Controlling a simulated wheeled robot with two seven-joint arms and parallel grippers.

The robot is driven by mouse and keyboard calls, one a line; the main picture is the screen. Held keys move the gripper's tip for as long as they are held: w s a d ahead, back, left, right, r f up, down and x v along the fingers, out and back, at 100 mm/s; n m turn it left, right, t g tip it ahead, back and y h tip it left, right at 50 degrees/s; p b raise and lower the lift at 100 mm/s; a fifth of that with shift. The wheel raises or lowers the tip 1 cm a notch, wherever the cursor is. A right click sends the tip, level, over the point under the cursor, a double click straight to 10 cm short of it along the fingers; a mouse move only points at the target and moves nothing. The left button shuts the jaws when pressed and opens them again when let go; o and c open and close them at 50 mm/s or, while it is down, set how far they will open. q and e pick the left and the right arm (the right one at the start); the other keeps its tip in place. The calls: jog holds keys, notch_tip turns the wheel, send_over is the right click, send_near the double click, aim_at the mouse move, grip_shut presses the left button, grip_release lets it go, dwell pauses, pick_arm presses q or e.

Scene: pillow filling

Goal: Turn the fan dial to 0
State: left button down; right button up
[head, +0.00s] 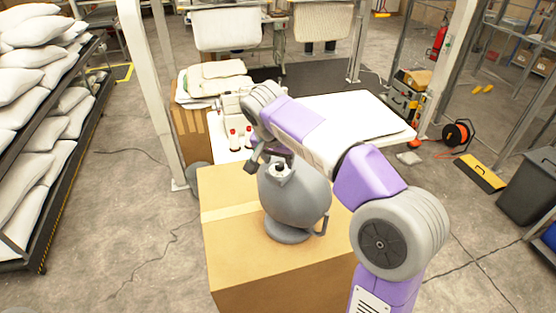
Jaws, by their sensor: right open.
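A grey, rounded, fan-like unit (300,200) with a flat foot and a side handle stands on a cardboard box (240,260) in the middle of the head view. A small dark and pale knob (281,169), possibly the dial, shows at its top. Its setting is too small to read. My right arm reaches in from the lower right and bends over the unit. My right gripper (268,160) is open at the top of the unit, its dark fingers close to the knob. I cannot tell whether they touch it. My left gripper is out of view.
A white-topped table (350,112) and a sewing-type machine (236,108) stand behind the box. A white post (150,90) rises at the left, beyond it a rack of pillows (30,110). Floor left of the box is clear.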

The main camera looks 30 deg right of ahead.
jog(key=shift+w+d+f, duration=0.15)
jog(key=shift+w+f, duration=0.1)
jog(key=shift+f, duration=0.3)
jog(key=shift+d+f, duration=0.1)
jog(key=shift+f, duration=0.2)
grip_shut()
